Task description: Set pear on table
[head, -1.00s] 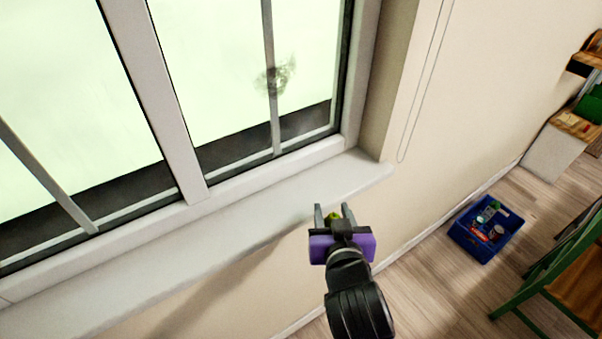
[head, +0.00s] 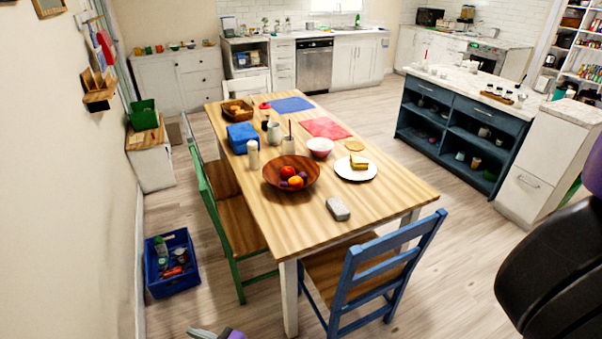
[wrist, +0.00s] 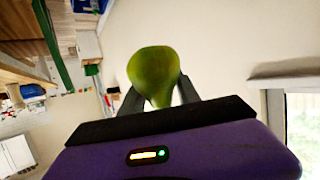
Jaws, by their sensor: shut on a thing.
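The green pear (wrist: 153,74) is held between the two fingers of my gripper (wrist: 158,98) in the wrist view. My gripper is shut on it, clear of any surface. In the head view only a small part of my gripper shows at the bottom edge, and the pear is hidden there. The wooden table (head: 300,225) stands in the middle of the head view, beyond my gripper. Its near end has bare wood around a grey block (head: 338,209).
On the table are a fruit bowl (head: 291,173), a white plate with food (head: 356,170), a pink bowl (head: 320,147) and a blue box (head: 241,137). A blue chair (head: 365,270) and green chair (head: 232,225) flank it. A blue crate (head: 171,263) sits by the wall.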

